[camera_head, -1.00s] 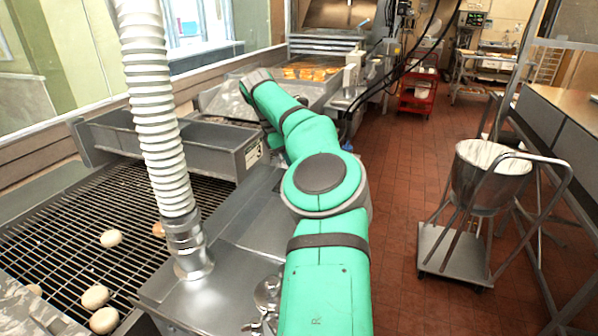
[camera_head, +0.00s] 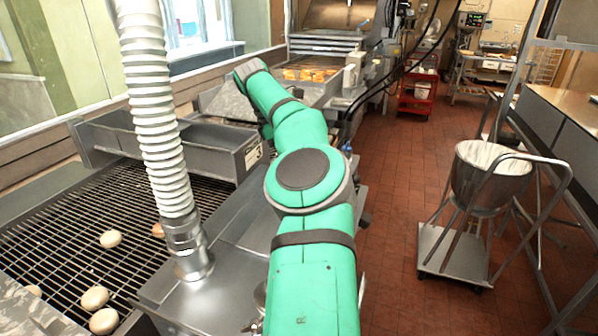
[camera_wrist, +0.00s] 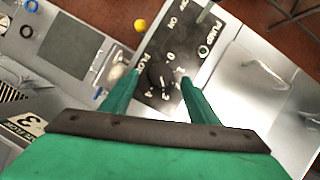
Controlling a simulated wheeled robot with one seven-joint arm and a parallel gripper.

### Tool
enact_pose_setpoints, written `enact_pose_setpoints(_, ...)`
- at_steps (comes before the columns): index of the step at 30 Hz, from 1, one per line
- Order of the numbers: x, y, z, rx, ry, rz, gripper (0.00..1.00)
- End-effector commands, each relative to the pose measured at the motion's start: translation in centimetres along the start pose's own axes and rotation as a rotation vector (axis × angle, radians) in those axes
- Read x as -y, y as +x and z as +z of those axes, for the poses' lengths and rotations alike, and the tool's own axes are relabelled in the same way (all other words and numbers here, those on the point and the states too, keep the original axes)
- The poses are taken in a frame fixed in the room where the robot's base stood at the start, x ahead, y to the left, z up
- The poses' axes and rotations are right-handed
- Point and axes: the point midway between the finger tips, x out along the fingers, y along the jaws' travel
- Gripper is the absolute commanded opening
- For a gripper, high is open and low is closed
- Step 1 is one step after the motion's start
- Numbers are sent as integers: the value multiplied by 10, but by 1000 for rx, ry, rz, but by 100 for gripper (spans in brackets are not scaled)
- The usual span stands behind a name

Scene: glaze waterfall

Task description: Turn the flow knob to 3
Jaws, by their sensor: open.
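The black flow knob (camera_wrist: 160,76) sits on a black panel (camera_wrist: 180,45) with white lettering, a ring of numbers around the knob and the word FLOW beside it. My gripper (camera_wrist: 159,78) is open in the wrist view, one green finger on each side of the knob. I cannot tell whether the fingers touch it. The knob's pointer is too dark and small to read. A sign with a large 3 (camera_wrist: 33,126) shows at the lower left, and it also shows on the trough end in the head view (camera_head: 253,154). My arm hides the knob and gripper in the head view.
On the panel are PUMP and ON labels and a round switch (camera_wrist: 203,51). A yellow knob (camera_wrist: 139,25) is near the panel edge. A ribbed white hose (camera_head: 155,110) rises left of my arm. A wire rack (camera_head: 60,215) holds several doughnuts.

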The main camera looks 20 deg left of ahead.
Motion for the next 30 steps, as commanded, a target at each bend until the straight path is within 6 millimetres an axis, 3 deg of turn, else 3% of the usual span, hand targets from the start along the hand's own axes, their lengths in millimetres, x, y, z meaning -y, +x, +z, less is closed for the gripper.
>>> enact_pose_setpoints(4,0,-25,-2,-1,2,1,55)
enact_pose_setpoints(12,0,-44,-1,0,1,-1,55)
enact_pose_setpoints(30,-1,-41,1,-14,-5,-3,55)
